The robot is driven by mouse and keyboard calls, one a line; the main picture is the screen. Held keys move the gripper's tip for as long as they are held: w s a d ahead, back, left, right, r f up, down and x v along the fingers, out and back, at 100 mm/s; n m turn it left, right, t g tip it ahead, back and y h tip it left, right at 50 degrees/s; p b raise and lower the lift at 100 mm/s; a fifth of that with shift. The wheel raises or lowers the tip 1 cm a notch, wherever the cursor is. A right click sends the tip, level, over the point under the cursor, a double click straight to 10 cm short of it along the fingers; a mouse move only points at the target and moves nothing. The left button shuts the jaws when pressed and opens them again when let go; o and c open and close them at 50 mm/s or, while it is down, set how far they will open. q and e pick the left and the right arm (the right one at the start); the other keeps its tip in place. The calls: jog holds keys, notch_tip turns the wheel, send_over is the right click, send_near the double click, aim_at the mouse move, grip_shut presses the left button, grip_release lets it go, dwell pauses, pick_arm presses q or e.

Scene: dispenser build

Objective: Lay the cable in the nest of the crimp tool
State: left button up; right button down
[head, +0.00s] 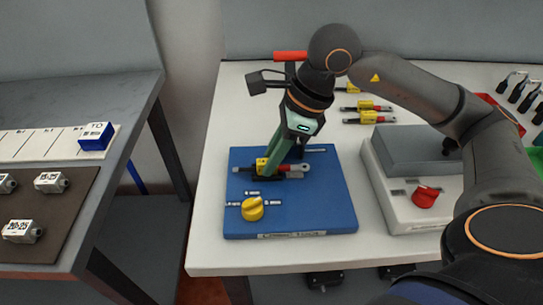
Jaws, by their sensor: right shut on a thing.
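My right gripper (275,166) comes down from above over the blue board (326,208), its green fingers shut on a cable. The board has a partly unreadable front label, a yellow knob (252,209) and small pale metal fittings. I take it to be the crimp tool. The fingers hide the spot beneath the cable, so I cannot tell whether it touches the nest. My left gripper is out of view.
Several similar cables (368,118) lie at the back of the white table (213,225). A grey device (405,150) with a red knob (425,196) stands right of the board. A side table on the left holds a blue block (96,136) and labelled grey parts (51,182).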

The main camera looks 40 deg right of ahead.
jog(key=shift+s+a+f, duration=0.1)
jog(key=shift+a+f, duration=0.05)
jog(key=shift+f, duration=0.1)
jog(key=c, duration=0.8)
grip_release()
jog(key=shift+o, duration=0.2)
jog(key=shift+r+p, duration=2.7)
jog(key=shift+r, duration=0.95)
